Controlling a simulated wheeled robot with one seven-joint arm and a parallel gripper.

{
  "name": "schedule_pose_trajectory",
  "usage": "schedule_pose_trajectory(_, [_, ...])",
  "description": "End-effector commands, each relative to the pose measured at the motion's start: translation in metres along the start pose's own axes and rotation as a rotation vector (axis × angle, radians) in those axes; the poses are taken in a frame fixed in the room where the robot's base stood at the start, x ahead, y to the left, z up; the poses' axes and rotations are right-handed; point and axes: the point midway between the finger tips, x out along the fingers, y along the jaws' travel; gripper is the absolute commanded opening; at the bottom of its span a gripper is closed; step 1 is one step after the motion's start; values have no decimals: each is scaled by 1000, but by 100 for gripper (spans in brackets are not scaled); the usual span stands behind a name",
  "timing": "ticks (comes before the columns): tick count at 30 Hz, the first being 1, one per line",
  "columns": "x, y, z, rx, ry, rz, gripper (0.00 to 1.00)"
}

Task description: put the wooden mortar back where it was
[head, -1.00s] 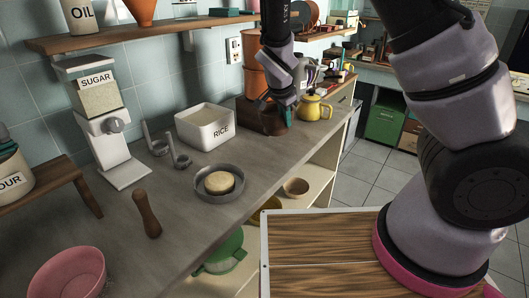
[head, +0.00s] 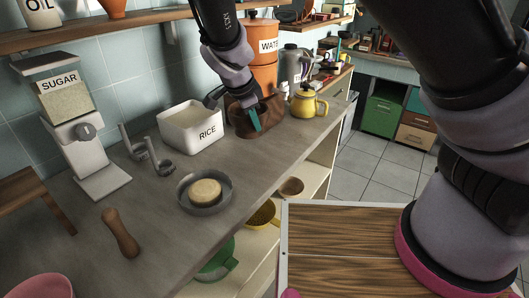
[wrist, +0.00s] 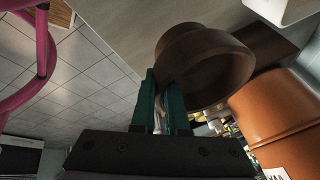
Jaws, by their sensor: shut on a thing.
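The wooden mortar (head: 273,113), a dark brown bowl, is at the far part of the counter, beside the rice container and in front of the orange water dispenser. My gripper (head: 253,117) is shut on its wall, with a teal finger across its near side. In the wrist view my gripper's teal fingers (wrist: 162,80) pinch the edge of the mortar (wrist: 205,62), whose round body and narrower base show. I cannot tell whether its base touches the counter. The wooden pestle (head: 120,234) lies on the near counter.
The water dispenser (head: 264,68) stands behind. A grey dish with a round of dough (head: 205,192) sits nearer. Bare counter lies between dish and mortar.

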Motion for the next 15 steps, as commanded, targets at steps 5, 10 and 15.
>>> schedule_pose_trajectory(5, [27,10,13,-1,0,1,0])
schedule_pose_trajectory(10, [49,16,21,-1,-1,0,0])
schedule_pose_trajectory(15, [60,19,26,-2,-1,0,0])
